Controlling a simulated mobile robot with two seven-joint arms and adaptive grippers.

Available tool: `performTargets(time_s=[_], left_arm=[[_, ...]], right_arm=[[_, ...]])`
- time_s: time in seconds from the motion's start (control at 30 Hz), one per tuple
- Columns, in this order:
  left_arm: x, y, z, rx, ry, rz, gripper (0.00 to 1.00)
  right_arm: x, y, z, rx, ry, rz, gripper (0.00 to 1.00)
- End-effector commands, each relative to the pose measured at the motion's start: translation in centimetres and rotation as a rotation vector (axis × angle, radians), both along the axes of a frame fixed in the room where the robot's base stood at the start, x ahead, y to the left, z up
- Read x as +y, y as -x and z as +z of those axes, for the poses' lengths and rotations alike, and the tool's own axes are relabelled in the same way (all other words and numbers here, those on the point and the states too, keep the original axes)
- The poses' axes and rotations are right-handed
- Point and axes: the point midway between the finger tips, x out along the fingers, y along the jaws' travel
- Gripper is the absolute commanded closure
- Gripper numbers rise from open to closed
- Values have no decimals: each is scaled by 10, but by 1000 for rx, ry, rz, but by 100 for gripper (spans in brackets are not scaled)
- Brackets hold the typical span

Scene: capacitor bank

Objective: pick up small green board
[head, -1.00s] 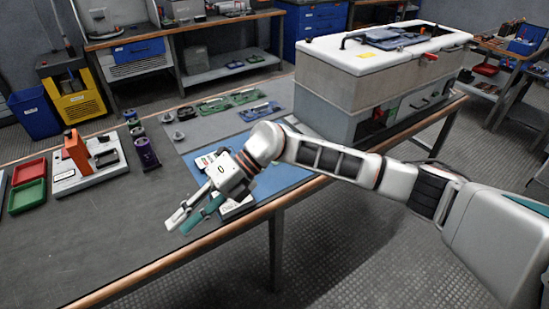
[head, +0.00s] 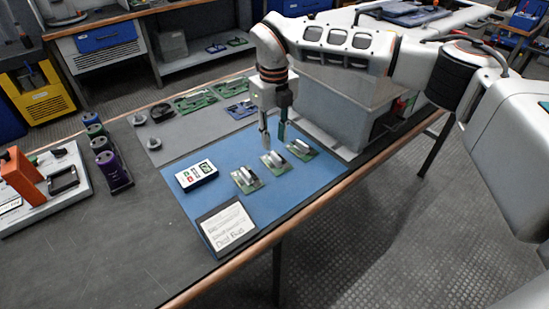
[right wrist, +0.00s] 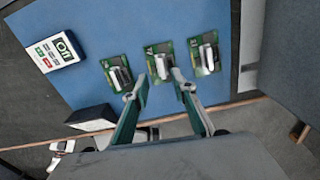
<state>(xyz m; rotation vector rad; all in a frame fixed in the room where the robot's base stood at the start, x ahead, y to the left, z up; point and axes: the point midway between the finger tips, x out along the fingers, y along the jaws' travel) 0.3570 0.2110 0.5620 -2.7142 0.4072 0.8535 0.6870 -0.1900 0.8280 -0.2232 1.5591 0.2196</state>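Three small green boards with silver capacitors lie in a row on a blue mat (head: 222,165): a left one (head: 247,179), a middle one (head: 275,163) and a right one (head: 302,149). My right gripper (head: 273,143) points down above the row, open and empty. In the right wrist view its two fingers (right wrist: 160,86) are apart, one on each side of the middle board (right wrist: 158,60) as seen from there. The left board (right wrist: 117,73) and right board (right wrist: 204,54) lie outside the fingers. My left gripper is not in view.
A white meter (head: 196,175) and a printed card stand (head: 228,226) are on the mat's left and front. Larger green boards (head: 195,101) lie behind on grey. A big grey-walled cabinet (head: 345,95) stands close to the right. Purple and green cylinders (head: 110,160) stand left.

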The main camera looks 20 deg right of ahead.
Motion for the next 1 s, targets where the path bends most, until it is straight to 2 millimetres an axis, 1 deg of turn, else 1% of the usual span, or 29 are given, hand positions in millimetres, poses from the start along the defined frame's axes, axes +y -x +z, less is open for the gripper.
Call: performTargets(time_s=[0.03,0.17,0.43,0.53,0.73,0.83,1.0], left_arm=[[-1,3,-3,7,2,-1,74],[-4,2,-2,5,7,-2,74],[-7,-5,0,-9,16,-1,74],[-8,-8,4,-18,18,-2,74],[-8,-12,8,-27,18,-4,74],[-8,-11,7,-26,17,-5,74],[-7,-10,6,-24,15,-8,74]], right_arm=[[0,1,-8,4,-1,0,74],[-1,1,-16,2,-1,0,74],[-5,3,-56,7,-3,1,74],[-5,2,-61,3,-2,1,74],[-5,2,-58,-1,-2,0,74],[-5,2,-58,0,-2,0,100],[-5,2,-58,0,-2,0,100]])
